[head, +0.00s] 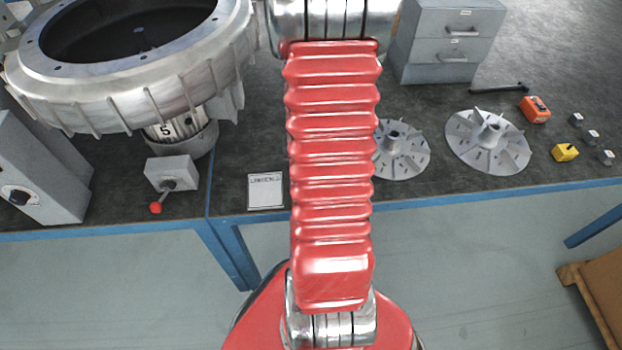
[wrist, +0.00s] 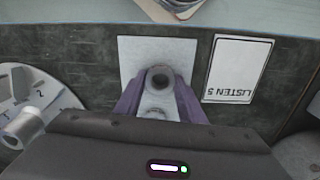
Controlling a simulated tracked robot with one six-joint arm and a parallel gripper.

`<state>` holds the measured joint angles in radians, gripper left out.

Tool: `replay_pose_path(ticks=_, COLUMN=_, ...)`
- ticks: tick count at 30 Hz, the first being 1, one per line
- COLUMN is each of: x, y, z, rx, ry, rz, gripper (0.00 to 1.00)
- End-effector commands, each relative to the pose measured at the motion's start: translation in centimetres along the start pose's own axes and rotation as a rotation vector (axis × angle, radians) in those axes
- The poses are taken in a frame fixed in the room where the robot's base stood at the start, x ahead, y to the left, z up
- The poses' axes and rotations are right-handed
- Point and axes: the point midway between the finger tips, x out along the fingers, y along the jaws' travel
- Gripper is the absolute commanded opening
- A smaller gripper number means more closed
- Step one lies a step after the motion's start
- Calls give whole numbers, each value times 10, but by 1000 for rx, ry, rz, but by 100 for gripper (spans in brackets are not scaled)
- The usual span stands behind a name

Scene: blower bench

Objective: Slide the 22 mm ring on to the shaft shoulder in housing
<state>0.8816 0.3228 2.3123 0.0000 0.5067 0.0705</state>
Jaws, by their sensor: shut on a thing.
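In the wrist view my gripper (wrist: 158,88) has two purple fingers closed on a small grey ring (wrist: 160,91) with a dark bore, which I take for the 22 mm ring. Its size cannot be read. It is over a pale square (wrist: 128,58) on the dark bench top; whether they touch is unclear. A second pale round form shows just below the ring between the fingers, partly hidden. In the head view the large silver housing (head: 130,100) stands at the left with a dark round opening. No shaft shoulder can be made out. My red arm hides my gripper there.
Two finned impellers (head: 398,150) (head: 488,142) lie to the right of my arm. A lettered card (head: 265,190) lies near the front edge; it also shows in the wrist view (wrist: 237,70). A lever box (head: 172,172) stands below the housing. Drawers (head: 445,45) stand behind.

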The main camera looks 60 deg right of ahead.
Motion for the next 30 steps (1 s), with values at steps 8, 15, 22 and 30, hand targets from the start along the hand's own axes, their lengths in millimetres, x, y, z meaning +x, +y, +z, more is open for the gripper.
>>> replay_pose_path(ticks=8, x=-4, y=0, z=0, rx=0, ry=1, rz=0, gripper=12)
replay_pose_path(ticks=15, x=-14, y=0, z=-1, rx=0, ry=2, rz=0, gripper=12)
replay_pose_path(ticks=22, x=-24, y=0, z=-1, rx=0, ry=3, rz=0, gripper=12)
replay_pose_path(ticks=30, x=-35, y=0, z=-1, rx=0, ry=2, rz=0, gripper=12)
